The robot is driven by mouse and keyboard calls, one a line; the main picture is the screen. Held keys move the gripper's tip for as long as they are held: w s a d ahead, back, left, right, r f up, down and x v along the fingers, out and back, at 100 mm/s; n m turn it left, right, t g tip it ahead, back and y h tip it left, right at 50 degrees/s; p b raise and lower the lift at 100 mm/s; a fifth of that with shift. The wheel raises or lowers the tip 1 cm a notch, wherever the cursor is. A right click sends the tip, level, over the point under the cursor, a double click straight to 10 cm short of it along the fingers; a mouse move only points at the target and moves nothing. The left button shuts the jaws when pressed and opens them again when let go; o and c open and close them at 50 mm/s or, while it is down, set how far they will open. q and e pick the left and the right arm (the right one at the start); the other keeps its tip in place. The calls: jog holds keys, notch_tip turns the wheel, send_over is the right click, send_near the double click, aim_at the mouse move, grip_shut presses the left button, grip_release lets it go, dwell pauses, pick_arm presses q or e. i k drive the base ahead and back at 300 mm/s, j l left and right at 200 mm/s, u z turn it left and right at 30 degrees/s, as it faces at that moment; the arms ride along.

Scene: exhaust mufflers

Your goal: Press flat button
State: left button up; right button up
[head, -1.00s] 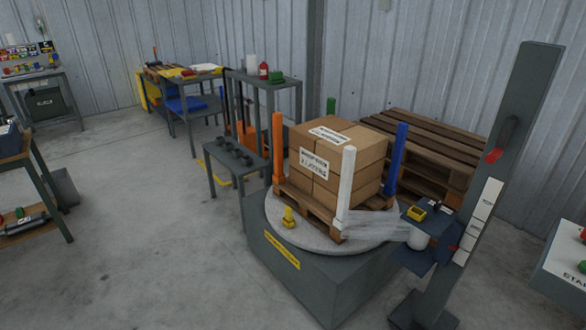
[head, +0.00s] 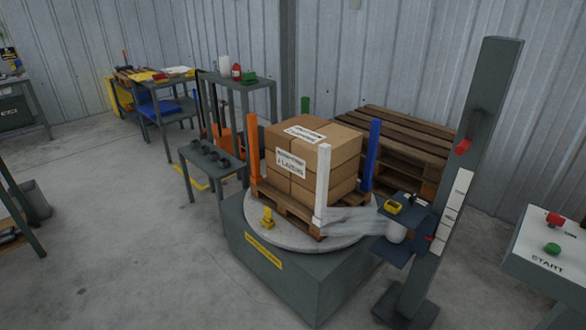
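A light control panel (head: 545,245) stands at the right edge in the head view, cut off by the frame. It carries a green button (head: 552,249) above the word START. A red button (head: 556,219) sits farther back on the same panel and looks raised. From here I cannot tell clearly how flat the green button is. Neither of my grippers shows in the view.
A turntable (head: 300,235) bears a pallet of cardboard boxes (head: 312,160) between coloured posts. A tall grey column (head: 465,150) stands between it and the panel. Wooden pallets (head: 400,135) are stacked behind. Open concrete floor (head: 120,240) lies at left.

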aim_at(552, 248)
jog(key=z, duration=1.9)
jog(key=i+l+u, duration=0.2)
jog(key=i+l, duration=0.15)
jog(key=l, duration=0.25)
jog(key=i+l+u, duration=0.1)
jog(key=l, duration=0.2)
jog(key=i+l+u, duration=0.1)
jog(key=l, duration=0.25)
jog(key=j+u, duration=0.1)
jog(key=i, duration=0.05)
